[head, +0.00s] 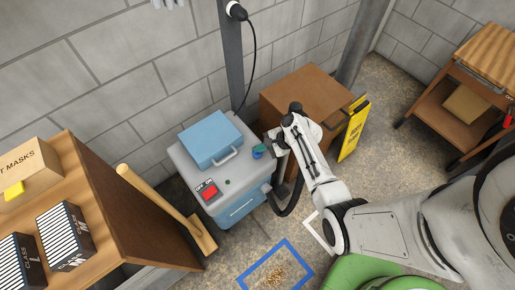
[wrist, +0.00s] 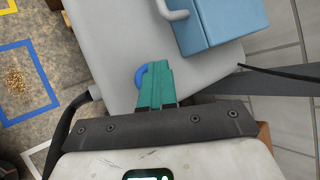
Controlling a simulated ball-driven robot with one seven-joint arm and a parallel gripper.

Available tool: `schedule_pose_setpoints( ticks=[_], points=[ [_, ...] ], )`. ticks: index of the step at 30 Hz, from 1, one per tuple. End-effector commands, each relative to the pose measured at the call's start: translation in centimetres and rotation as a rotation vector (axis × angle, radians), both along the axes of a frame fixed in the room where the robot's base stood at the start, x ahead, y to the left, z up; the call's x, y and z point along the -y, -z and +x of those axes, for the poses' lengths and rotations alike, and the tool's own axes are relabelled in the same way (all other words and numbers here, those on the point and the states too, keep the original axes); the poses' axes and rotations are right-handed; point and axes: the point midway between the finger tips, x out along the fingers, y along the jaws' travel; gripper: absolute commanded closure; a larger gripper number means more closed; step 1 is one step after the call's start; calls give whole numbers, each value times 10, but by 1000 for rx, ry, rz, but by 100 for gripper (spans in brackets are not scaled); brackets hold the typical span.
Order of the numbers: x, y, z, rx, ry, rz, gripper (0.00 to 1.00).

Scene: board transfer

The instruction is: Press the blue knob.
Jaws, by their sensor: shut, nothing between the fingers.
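The blue knob (wrist: 140,75) is on the top of the light grey machine (wrist: 105,45) in the wrist view, partly hidden behind my fingers. My gripper (wrist: 157,65) has teal fingers, shut and empty, with their tips over the machine top just right of the knob. In the head view my gripper (head: 259,153) is at the right edge of the machine top (head: 185,163), and the knob is too small there to tell apart from the fingertips. I cannot tell whether the fingers touch the knob.
A blue lid with a handle (head: 211,138) rises from the machine top. A red switch (head: 209,191) is at its front. A brown cabinet (head: 305,92), a yellow floor sign (head: 354,130) and a wooden shelf (head: 120,205) stand nearby. A black cable hangs behind.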

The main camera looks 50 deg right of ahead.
Motion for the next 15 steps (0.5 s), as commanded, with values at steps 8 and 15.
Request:
schedule_pose_setpoints(
  ticks=[8,15],
  points=[
    [-1,1,-1,-3,0,0,100],
    [-1,-10,-1,-3,-1,1,100]
  ],
)
